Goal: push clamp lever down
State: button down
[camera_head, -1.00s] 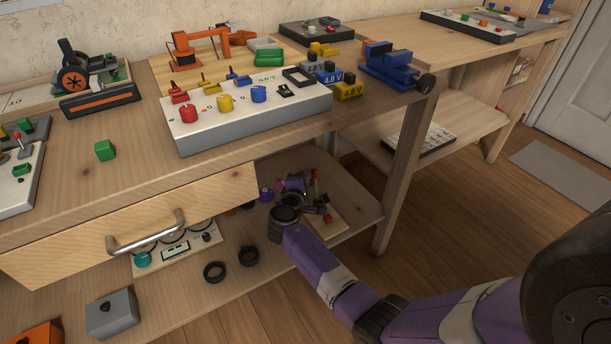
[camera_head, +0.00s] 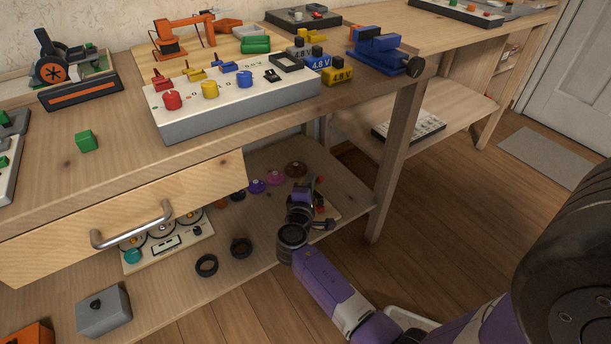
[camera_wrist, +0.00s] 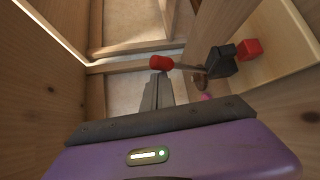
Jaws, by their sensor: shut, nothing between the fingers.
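In the wrist view the clamp has a dark body (camera_wrist: 222,62), and its lever is a thin rod ending in a red grip (camera_wrist: 161,62). A red block (camera_wrist: 250,48) sits at the clamp's other side. My gripper (camera_wrist: 157,82) is shut and empty, with its fingertips just below the red grip in the picture; whether they touch it I cannot tell. In the head view my purple gripper (camera_head: 300,203) is over the lower shelf and partly hides the clamp. Only bits of red (camera_head: 320,181) show beside it.
The lower shelf (camera_head: 270,225) lies under the tabletop and a drawer (camera_head: 130,225) with a metal handle. Black rings (camera_head: 207,265) and several coloured discs (camera_head: 257,186) lie on the shelf. A table leg (camera_head: 394,165) stands right of my gripper.

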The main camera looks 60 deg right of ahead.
jog(key=shift+s+a+f+b, duration=0.2)
jog(key=shift+s+a+f, duration=0.2)
jog(key=shift+s+f, duration=0.3)
jog(key=shift+s+a+f+b, duration=0.2)
jog(key=shift+s+a+f, duration=0.15)
jog(key=shift+s+f, duration=0.3)
jog(key=shift+s, duration=0.1)
jog(key=w+r+p, duration=0.2)
jog(key=w+r, duration=0.1)
jog(key=a+f, duration=0.4)
jog(key=a, duration=0.4)
jog(key=shift+w+a, duration=0.2)
jog(key=shift+a, duration=0.15)
